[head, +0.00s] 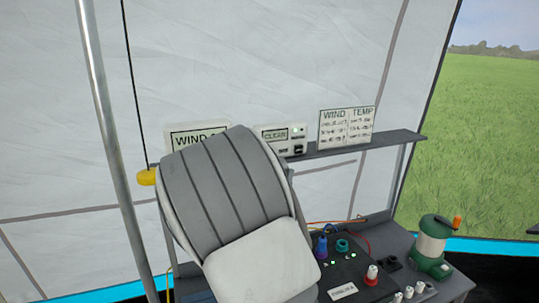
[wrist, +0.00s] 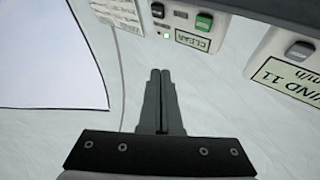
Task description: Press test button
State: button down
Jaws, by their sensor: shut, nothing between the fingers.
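A white box with a screen that seems to read CLEAR (head: 275,134) stands on the shelf in the head view. In the wrist view the box (wrist: 188,31) is upside down at the top, with a green button (wrist: 204,21), a grey button (wrist: 158,10) and a small green light. Another white box reading WIND 11 (wrist: 292,72) has a grey button (wrist: 299,51); it also shows in the head view (head: 186,140), partly behind my arm. No test label is legible. My gripper (wrist: 160,72) is shut and empty, below the CLEAR box in the picture, apart from the buttons. My arm hides it in the head view.
A WIND/TEMP chart (head: 346,127) stands on the dark shelf (head: 385,140). A metal pole (head: 112,130) rises at the left. The tent wall is behind.

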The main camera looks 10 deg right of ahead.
jog(key=w+a, duration=0.1)
jog(key=w, duration=0.7)
jog(key=shift+w+a, duration=0.35)
jog(key=shift+w+f, duration=0.1)
dwell(1.8)
jog(key=shift+w+b, duration=0.35)
jog(key=shift+b, duration=0.1)
jog(key=shift+w+a+b, duration=0.15)
jog(key=shift+w+b, duration=0.2)
jog(key=shift+w, duration=0.05)
dwell(0.6)
dwell(0.3)
jog(key=shift+s+b, duration=0.4)
jog(key=shift+s, duration=0.45)
